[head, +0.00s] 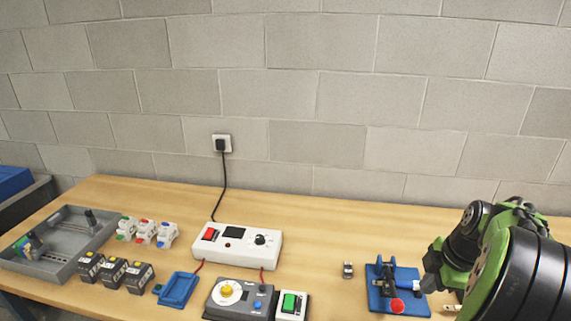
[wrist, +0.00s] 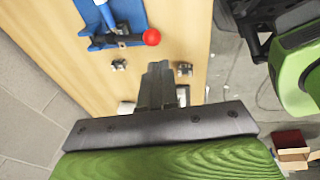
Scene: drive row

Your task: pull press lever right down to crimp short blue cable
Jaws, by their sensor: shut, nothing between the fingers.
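The press stands on a blue base plate (head: 413,300) at the right of the bench in the head view. Its dark lever ends in a red ball knob (head: 397,305) at the front; I cannot tell the lever's height. In the wrist view the blue base (wrist: 128,12) is at the top, with the red knob (wrist: 151,37) at the lever's right end. A blue strip (wrist: 107,16) at the press may be the short blue cable. My gripper (wrist: 158,68) is shut and empty, below and apart from the knob in that view.
A small metal part (head: 347,269) lies left of the press. A white control box (head: 237,246), a grey dial unit (head: 240,299) and a green-switch box (head: 291,305) stand further left. A grey tray (head: 88,250) is at the far left. Bare wood lies behind the press.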

